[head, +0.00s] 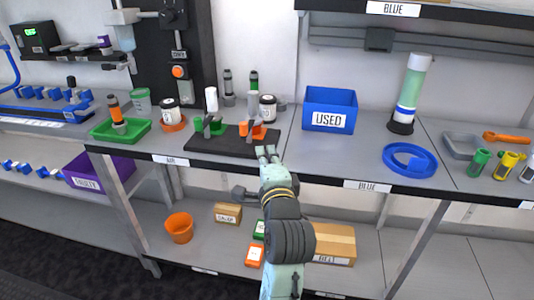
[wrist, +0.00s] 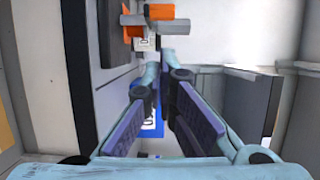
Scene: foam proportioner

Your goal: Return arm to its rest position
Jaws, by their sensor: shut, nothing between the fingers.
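My gripper (head: 267,152) is at the end of my raised arm, at the front edge of the grey bench (head: 345,155), just in front of the black fixture plate (head: 238,146). Its fingers are shut and empty. In the wrist view the two fingers of my gripper (wrist: 161,75) run toward the middle, with an orange part (wrist: 160,12) and grey parts beyond them. A strip of blue with a white label shows between the fingers.
The blue USED bin (head: 330,108) stands at the back of the bench. A blue ring (head: 410,160) lies to the right and a green tray (head: 121,131) to the left. On the lower shelf are an orange cup (head: 179,228) and cardboard boxes (head: 335,245).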

